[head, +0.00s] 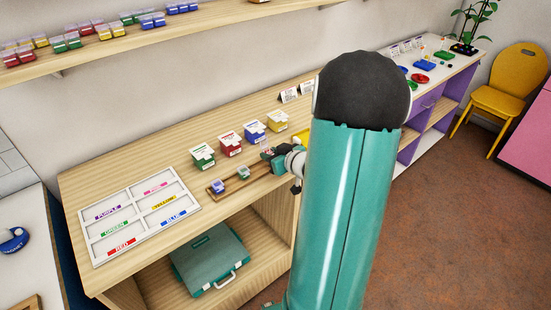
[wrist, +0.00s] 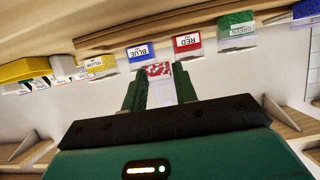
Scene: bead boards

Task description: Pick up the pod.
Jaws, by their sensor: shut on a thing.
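The pod (wrist: 159,71) is a small clear container with red and white contents. In the wrist view it sits between the two green fingers of my gripper (wrist: 160,90), which are shut on it. In the head view my gripper (head: 270,155) is above the right end of a small wooden tray (head: 262,170), and the held pod is too small there to make out clearly. Two other small pods stay in the tray: a bluish one (head: 217,187) on the left and a greenish one (head: 243,172) near the middle.
Green (head: 203,156), red (head: 230,144), blue (head: 255,131) and yellow (head: 278,121) boxes stand behind the tray. A white board (head: 191,213) with colour-labelled compartments lies to the left. A wall shelf (head: 105,55) with several pods hangs above. A teal case (head: 209,258) sits below the tabletop.

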